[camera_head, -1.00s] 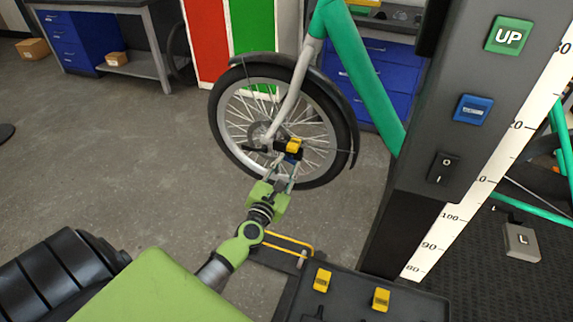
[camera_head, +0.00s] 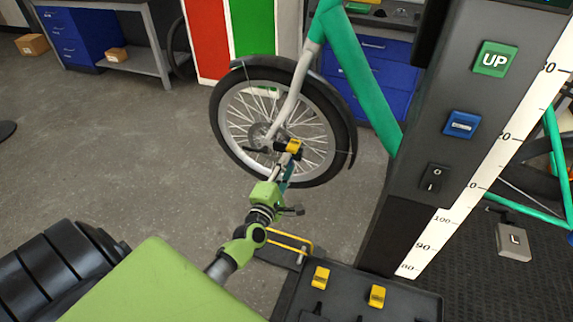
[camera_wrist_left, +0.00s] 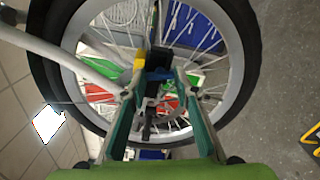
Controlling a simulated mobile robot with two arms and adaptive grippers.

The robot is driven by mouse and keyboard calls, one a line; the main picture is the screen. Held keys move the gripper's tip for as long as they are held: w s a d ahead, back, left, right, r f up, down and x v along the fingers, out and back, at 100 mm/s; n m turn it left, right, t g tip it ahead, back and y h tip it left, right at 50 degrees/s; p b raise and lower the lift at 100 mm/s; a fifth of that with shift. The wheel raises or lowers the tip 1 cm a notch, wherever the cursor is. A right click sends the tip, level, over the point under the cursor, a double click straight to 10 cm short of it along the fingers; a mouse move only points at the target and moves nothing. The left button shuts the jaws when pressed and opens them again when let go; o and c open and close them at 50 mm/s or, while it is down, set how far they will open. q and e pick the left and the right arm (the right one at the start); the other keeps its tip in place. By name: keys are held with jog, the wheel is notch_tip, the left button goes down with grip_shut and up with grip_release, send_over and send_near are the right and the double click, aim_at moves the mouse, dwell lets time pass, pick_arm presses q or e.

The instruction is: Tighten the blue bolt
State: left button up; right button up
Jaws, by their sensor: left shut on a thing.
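The blue bolt (camera_wrist_left: 158,75) is the dark blue piece below a yellow-and-black part at the wheel's hub. In the wrist view it lies between the fingertips of my left gripper (camera_wrist_left: 159,82). In the head view my left gripper (camera_head: 287,163) reaches up to the hub from below, and its fingers hide the bolt. The fingers are shut on the blue bolt. The yellow part (camera_head: 294,146) sits just above the fingertips and also shows in the wrist view (camera_wrist_left: 139,59). My right gripper is not in view.
The spoked front wheel (camera_head: 235,118) and green frame (camera_head: 365,85) surround the work spot. A grey lift column (camera_head: 440,130) stands to the right. A dark tray (camera_head: 345,296) with yellow-marked pieces lies at the front.

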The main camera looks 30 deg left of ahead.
pick_arm(q)
jog(key=shift+r+m+p, duration=0.2)
jog(key=shift+m+p, duration=2.65)
jog(key=shift+m, duration=7.65)
jog(key=shift+a, duration=0.1)
jog(key=o, duration=1.1)
jog(key=shift+w, duration=0.1)
jog(key=shift+f, duration=0.15)
jog(key=v, duration=1.2)
